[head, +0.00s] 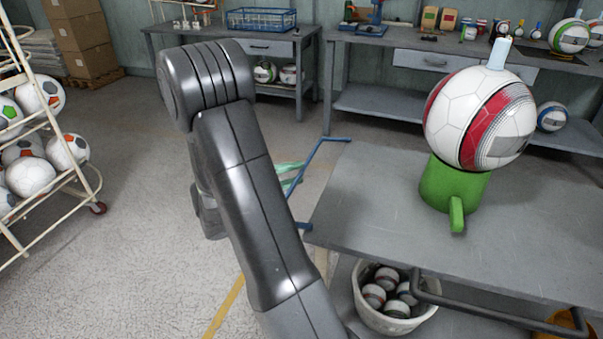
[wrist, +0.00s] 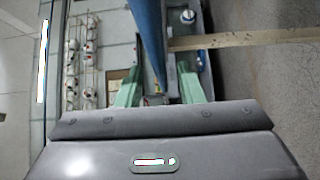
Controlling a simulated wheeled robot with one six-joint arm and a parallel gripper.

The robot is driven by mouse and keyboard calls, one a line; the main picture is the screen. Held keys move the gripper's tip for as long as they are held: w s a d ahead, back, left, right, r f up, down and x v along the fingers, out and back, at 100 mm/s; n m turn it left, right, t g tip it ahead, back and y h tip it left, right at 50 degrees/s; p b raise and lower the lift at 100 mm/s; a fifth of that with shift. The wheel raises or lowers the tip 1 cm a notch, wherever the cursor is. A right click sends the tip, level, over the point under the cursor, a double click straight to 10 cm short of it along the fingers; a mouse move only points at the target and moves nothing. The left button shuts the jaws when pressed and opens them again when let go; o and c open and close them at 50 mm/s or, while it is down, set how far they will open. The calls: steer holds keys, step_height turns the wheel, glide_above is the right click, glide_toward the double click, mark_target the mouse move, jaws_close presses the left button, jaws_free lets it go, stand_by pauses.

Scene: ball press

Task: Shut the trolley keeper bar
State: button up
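A bent blue bar (head: 318,158) stands out from the left end of the grey table-like trolley (head: 375,180). I cannot tell for sure that it is the keeper bar. My gripper (head: 290,172) is mostly hidden behind my arm; its pale green fingers show just left of the bar. In the wrist view, the green fingers of my gripper (wrist: 160,66) are spread apart. A long blue bar (wrist: 149,30) appears between them, with gaps on both sides, so it does not look clamped. Contact cannot be told.
A red and white ball (head: 478,118) sits on a green holder (head: 445,185) on the trolley top. A white basket of balls (head: 365,312) is below. A cream rack (head: 85,180) with balls stands left. Workbenches (head: 400,40) line the back. The floor between is clear.

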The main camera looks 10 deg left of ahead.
steer(key=shift+x, duration=1.4)
jaws_close()
